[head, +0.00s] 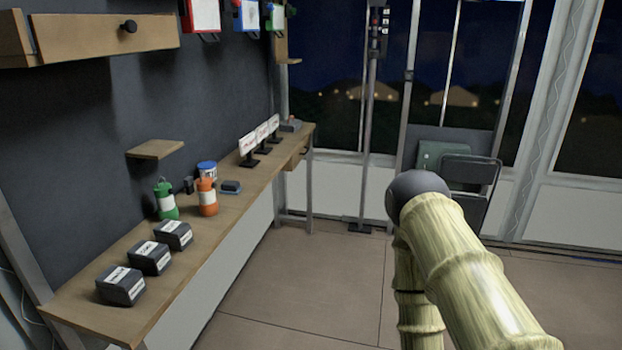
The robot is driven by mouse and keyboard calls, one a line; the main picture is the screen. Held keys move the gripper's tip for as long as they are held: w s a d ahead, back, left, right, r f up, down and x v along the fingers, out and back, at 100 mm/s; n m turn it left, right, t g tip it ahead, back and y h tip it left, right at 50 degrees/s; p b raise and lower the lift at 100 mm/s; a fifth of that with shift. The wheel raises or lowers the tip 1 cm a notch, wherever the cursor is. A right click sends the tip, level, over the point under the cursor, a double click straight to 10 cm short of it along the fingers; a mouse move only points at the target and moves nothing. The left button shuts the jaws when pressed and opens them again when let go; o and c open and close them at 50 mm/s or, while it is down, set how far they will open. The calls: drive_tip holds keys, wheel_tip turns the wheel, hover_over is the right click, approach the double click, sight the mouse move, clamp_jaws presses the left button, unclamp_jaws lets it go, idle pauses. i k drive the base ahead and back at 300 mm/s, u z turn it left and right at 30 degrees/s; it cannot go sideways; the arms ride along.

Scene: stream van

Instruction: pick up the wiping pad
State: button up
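A small flat block with a dark top and a bluish edge (230,187) lies on the long wooden bench. It looks like the wiping pad, but it is too small to be sure. It sits just right of an orange bottle (207,197) and a white-and-blue tub (207,170). My arm rises at the right of the head view, well apart from the bench. My gripper is not in view.
The bench (225,220) runs along the dark left wall. A green bottle (166,198), several dark labelled boxes (150,258) and small signs (262,133) stand on it. A small shelf (155,149) juts out above. A folding chair (470,180) stands behind my arm. The middle floor is clear.

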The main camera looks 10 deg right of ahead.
sight(231, 188)
drive_tip(key=z, duration=0.4)
drive_tip(key=i, duration=1.45)
drive_tip(key=u, duration=0.8)
